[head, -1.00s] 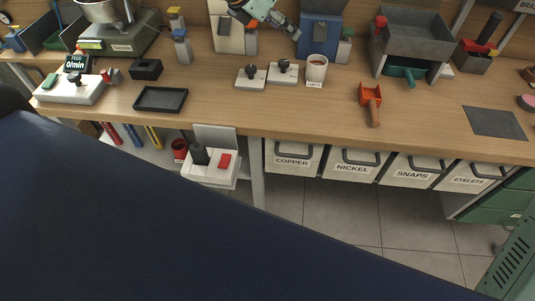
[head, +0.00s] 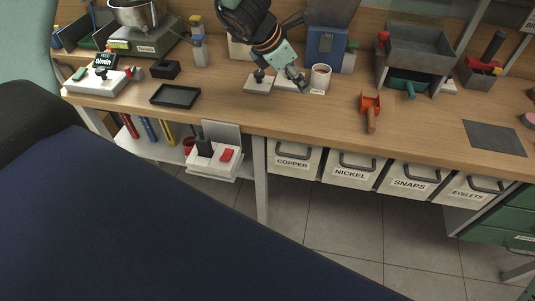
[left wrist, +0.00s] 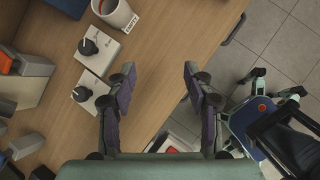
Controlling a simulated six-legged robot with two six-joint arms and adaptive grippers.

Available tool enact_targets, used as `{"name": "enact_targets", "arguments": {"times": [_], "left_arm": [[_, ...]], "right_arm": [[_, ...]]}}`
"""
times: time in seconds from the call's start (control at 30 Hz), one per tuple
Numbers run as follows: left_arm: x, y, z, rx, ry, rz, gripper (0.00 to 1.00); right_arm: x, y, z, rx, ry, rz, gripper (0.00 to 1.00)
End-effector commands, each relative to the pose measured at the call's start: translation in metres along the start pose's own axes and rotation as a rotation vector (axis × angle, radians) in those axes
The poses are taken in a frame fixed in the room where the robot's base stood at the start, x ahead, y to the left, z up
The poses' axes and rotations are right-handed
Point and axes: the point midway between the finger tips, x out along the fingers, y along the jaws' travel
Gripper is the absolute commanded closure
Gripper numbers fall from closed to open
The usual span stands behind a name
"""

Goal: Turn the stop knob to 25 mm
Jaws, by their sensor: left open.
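Two pale plates, each with a black knob, sit side by side on the bench. In the head view the left knob (head: 259,76) shows, while my left gripper (head: 299,82) covers most of the right plate. In the left wrist view both show left of my fingers: the knob nearer the cup (left wrist: 88,46) and the other knob (left wrist: 81,94). I cannot tell which is the stop knob, and no scale is readable. My left gripper (left wrist: 157,75) is open and empty, held above the bench's front side, touching neither knob. My right gripper is out of view.
A white cup (head: 320,76) stands just right of the plates. An orange scoop (head: 370,107) lies further right, a black tray (head: 175,95) to the left. A white feed unit (head: 97,81) with its own knob stands far left. Bench between tray and plates is clear.

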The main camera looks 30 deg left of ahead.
Motion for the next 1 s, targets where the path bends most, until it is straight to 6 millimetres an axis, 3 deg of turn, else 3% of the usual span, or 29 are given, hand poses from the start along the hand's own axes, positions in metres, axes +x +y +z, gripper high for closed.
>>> {"name": "enact_targets", "arguments": {"times": [0.5,1.0], "left_arm": [[0.027,-0.03,-0.076,0.282,0.19,-0.038,0.48],[0.042,-0.063,-0.149,0.599,0.35,-0.116,0.48]], "right_arm": [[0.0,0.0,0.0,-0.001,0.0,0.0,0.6],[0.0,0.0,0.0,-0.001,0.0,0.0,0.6]]}}
